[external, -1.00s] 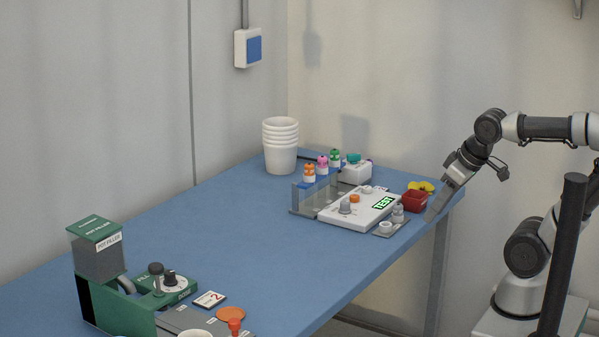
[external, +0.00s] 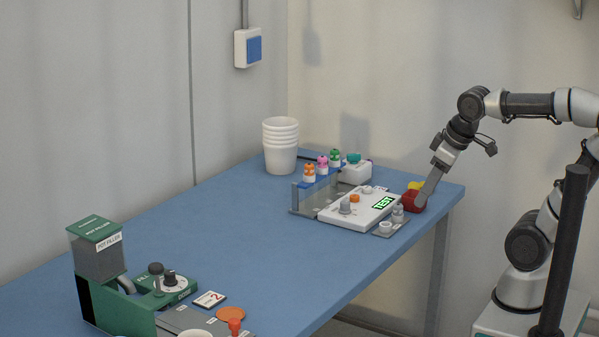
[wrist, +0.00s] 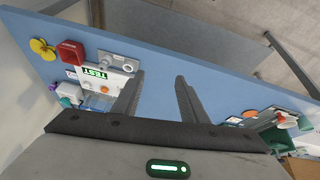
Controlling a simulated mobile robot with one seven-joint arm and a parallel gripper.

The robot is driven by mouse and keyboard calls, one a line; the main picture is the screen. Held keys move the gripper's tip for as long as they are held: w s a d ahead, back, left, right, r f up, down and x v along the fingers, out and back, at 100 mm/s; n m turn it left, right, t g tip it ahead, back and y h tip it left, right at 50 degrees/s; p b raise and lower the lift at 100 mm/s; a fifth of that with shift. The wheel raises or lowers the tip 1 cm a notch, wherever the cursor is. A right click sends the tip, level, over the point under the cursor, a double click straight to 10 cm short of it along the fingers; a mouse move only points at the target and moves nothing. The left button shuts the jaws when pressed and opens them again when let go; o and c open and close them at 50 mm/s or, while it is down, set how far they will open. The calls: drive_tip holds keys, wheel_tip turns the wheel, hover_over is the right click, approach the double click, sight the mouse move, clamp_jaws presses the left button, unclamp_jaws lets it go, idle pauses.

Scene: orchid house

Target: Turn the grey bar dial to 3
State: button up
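A white device (external: 345,218) with a lit green TEST screen (external: 383,203) sits near the far right end of the blue table. A grey knob (external: 345,208) stands on it beside an orange button (external: 354,198). Another dial (external: 171,281), dark on a white disc, is on the green pot filler (external: 130,305) at front left. I cannot read either dial's setting. My gripper (external: 419,204) is over the right end of the table, beside the white device. In the wrist view my gripper (wrist: 160,74) is open and empty, with bare table between its fingers; the device (wrist: 118,64) is at left.
A small grey tray (external: 383,234) with knobs and a red box (external: 408,201) lie close to my gripper. Bottles (external: 323,166) in a rack and stacked white pots (external: 281,150) stand behind. A card marked 2 (external: 209,299) lies by the pot filler. The table's middle is clear.

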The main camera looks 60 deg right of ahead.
drive_tip(key=w+d+r+n+g+p, duration=0.1)
drive_tip(key=w+d+r+n+p, duration=0.2)
drive_tip(key=w+r, duration=0.45)
drive_tip(key=n+g+p, duration=0.4)
drive_tip(key=n+p, duration=0.5)
drive_tip(key=p, duration=0.1)
hover_over(345, 202)
wheel_tip(345, 202, down, 2)
drive_tip(key=f, duration=0.1)
wheel_tip(345, 202, down, 16)
drive_tip(key=shift+d+f+b, duration=0.1)
drive_tip(key=shift+f+b, duration=0.05)
drive_tip(key=shift+b, duration=0.9)
clamp_jaws()
